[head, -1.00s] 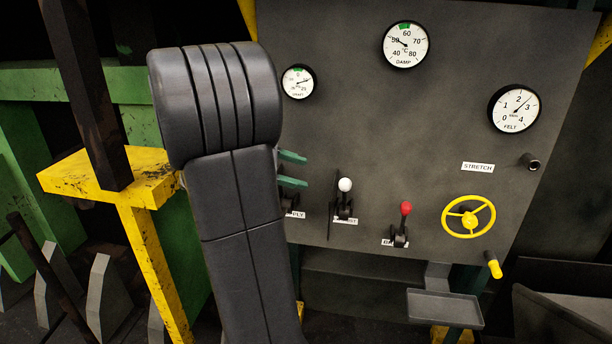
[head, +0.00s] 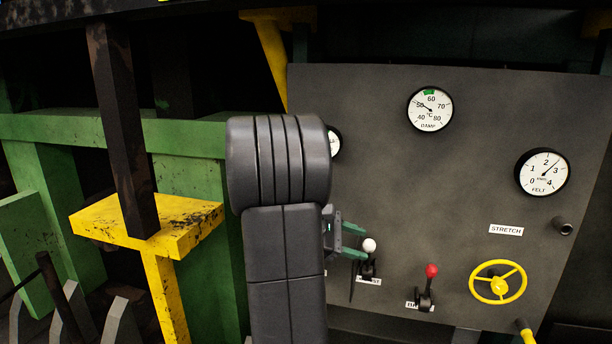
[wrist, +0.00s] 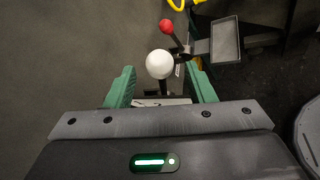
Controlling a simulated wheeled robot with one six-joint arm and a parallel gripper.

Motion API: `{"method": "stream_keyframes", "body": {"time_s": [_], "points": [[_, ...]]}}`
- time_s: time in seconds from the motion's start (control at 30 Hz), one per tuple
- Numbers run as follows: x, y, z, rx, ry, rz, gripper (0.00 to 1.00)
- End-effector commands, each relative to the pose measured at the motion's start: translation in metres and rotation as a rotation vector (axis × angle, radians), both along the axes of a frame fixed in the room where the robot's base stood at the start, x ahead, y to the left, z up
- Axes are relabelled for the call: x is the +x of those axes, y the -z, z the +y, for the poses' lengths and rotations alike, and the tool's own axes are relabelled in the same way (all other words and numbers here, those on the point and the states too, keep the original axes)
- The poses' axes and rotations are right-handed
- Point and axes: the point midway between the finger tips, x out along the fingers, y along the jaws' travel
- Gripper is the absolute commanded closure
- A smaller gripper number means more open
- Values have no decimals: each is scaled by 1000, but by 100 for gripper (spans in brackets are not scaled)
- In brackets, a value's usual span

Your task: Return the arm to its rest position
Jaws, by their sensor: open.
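My arm (head: 285,265) rises in front of the control panel's left part. My gripper (head: 354,241) points right, its two green fingers apart and nothing held. The white-knobbed lever (head: 369,245) stands just off the fingertips in the head view. In the wrist view, the gripper (wrist: 161,76) has its fingers on either side of the white knob (wrist: 159,65). The knob looks centred between them; I cannot tell how deep it sits there, and no contact shows.
A red-knobbed lever (head: 431,271) and a yellow handwheel (head: 498,283) are to the right on the panel (head: 390,175). A yellow bracket (head: 150,225) and green frame (head: 190,140) stand left of my arm. A grey tray (wrist: 224,42) shows in the wrist view.

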Motion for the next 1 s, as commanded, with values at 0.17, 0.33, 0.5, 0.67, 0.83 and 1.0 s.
{"method": "stream_keyframes", "body": {"time_s": [0.17,0.33,0.5,0.67,0.83,1.0], "points": [[4,11,-26,-1,3,2,51],[5,20,-34,-2,-2,-8,51],[4,19,-33,-6,0,-20,51],[4,18,-33,-6,0,-21,51],[3,17,-33,-6,0,-23,51],[-1,11,-33,3,0,-41,51]]}}
